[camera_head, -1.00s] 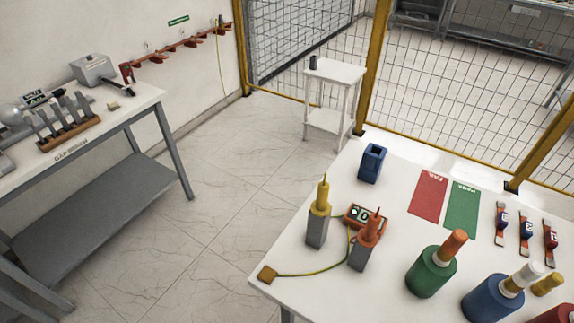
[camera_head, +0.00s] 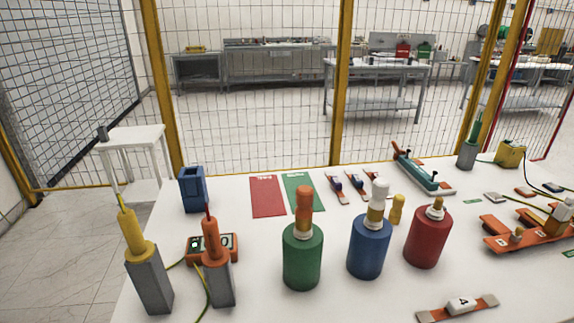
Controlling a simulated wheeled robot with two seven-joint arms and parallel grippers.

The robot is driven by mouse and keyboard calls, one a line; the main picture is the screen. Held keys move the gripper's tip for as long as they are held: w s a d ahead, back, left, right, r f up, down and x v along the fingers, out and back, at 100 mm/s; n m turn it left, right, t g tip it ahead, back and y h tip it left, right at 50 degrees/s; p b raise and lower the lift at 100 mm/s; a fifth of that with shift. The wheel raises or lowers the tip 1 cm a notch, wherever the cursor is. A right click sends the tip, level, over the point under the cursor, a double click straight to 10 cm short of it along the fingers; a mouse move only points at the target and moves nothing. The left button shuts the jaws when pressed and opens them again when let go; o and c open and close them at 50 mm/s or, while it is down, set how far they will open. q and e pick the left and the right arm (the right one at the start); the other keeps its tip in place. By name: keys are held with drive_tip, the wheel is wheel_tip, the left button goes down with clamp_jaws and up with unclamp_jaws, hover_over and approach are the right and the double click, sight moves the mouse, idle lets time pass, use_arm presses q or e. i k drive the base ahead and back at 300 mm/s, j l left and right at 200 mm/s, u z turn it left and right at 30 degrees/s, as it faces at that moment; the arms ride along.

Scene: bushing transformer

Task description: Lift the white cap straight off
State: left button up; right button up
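The white cap (camera_head: 380,188) sits upright on top of the blue cylinder (camera_head: 368,246), over a brown and white neck. The blue cylinder stands on the white table between a green cylinder (camera_head: 302,257) with an orange cap (camera_head: 304,198) and a red cylinder (camera_head: 427,238). The red cylinder's neck has no tall cap over it. A yellow cap (camera_head: 397,209) stands on the table just behind, between the blue and red cylinders. Neither of my grippers is in view.
An orange meter (camera_head: 213,247) and two grey-based probes, yellow (camera_head: 133,235) and orange (camera_head: 211,242), stand at left. A numbered strap (camera_head: 458,305) lies at the front.

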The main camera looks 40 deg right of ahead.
sight(375, 210)
drive_tip(key=z, duration=1.85)
